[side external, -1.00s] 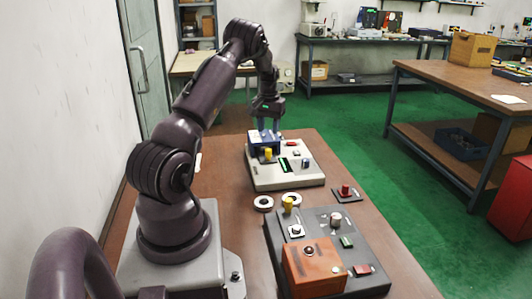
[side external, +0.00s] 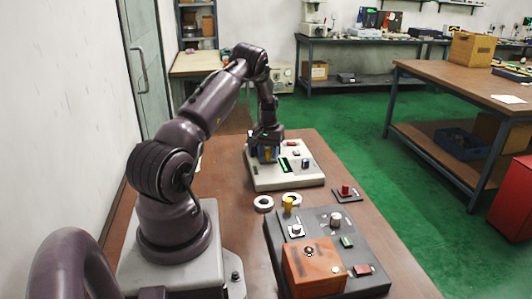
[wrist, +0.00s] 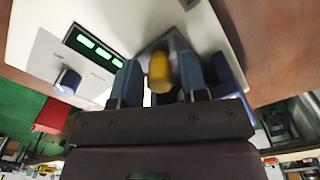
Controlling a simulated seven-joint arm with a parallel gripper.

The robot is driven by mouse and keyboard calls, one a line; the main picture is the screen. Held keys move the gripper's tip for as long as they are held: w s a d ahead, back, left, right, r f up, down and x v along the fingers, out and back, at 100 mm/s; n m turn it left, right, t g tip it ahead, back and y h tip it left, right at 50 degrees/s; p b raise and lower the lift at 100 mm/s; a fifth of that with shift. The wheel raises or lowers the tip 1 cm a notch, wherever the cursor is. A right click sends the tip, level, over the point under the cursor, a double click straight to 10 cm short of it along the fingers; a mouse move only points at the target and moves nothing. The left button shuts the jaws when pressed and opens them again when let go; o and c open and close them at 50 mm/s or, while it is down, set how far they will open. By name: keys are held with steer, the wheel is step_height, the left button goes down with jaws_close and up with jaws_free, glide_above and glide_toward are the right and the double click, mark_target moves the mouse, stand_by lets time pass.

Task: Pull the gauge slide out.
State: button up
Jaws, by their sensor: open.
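The gauge unit is a pale panel box (side external: 262,182) on the table. A yellow knob shows in the wrist view (wrist: 159,72), in front of a grey metal plate on the panel; I take it to be the slide's handle. A dark blue block (wrist: 228,75) stands beside it, partly hidden by a finger. My gripper (side external: 265,157) is lowered over the knob, with its blue fingers apart. In the wrist view the knob stands between the fingers (wrist: 159,80), with the right finger close to it. Whether either finger touches it I cannot tell.
The panel also bears a green-lit display (wrist: 93,46) and a blue dial (wrist: 68,80). White rings (side external: 263,203) lie on the table in front. A dark panel (side external: 325,222) with an orange box (side external: 313,270) and a small plate with a red knob (side external: 346,191) stand nearer.

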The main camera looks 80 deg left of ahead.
steer(key=c, duration=0.6)
steer(key=shift+d, duration=5.55)
steer(key=shift+w+d, duration=0.1)
steer(key=shift+d, duration=0.35)
steer(key=o, duration=0.6)
steer(key=shift+a, duration=0.1)
